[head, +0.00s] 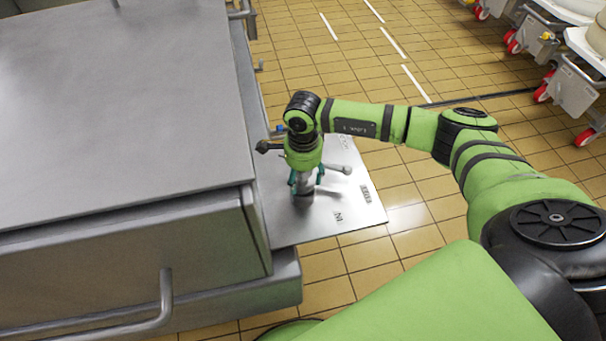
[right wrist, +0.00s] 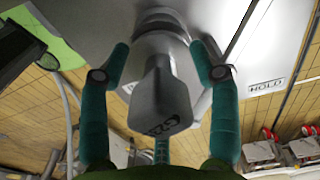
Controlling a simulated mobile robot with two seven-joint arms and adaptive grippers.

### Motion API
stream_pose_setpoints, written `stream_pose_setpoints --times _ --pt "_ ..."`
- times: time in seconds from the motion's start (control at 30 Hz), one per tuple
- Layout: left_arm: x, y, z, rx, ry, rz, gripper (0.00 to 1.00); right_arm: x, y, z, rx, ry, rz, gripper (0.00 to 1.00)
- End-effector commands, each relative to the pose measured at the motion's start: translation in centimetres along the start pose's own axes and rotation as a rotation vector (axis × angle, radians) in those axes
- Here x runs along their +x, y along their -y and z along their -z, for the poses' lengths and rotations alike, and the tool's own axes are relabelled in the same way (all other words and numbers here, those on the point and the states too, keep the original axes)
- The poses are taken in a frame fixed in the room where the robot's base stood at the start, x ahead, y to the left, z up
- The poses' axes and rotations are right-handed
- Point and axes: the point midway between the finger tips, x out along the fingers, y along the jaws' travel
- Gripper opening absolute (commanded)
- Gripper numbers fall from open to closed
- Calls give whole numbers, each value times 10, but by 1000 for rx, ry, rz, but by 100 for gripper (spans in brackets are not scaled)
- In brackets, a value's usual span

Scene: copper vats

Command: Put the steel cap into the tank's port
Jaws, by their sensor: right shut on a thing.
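The steel cap (right wrist: 155,100) is a grey piece with a blocky, lettered grip, between the teal fingers of my right gripper (right wrist: 160,75) in the right wrist view. My right gripper (head: 304,183) is shut on it and points down over the grey metal plate (head: 290,227) beside the large steel cabinet. A round grey collar (right wrist: 160,22) shows beyond the cap, in line with it. The port's opening is hidden behind the cap and gripper. I cannot tell whether the cap is in the port or just above it. My left gripper is not in view.
The steel cabinet (head: 110,100) with a bar handle (head: 166,290) fills the left. A grey knob (head: 345,169) shows just right of the gripper. Wheeled carts (head: 570,90) stand at the upper right. Tiled floor (head: 300,60) is clear beyond the plate.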

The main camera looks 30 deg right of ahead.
Motion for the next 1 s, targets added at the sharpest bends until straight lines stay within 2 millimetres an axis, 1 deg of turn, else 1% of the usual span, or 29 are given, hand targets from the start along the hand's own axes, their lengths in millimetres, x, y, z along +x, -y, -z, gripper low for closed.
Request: stream_pose_setpoints --times 0.47,1.0 --pt "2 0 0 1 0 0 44 2 1 0 0 1 2 23" --pt "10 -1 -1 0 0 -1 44 10 1 0 0 1 2 23"
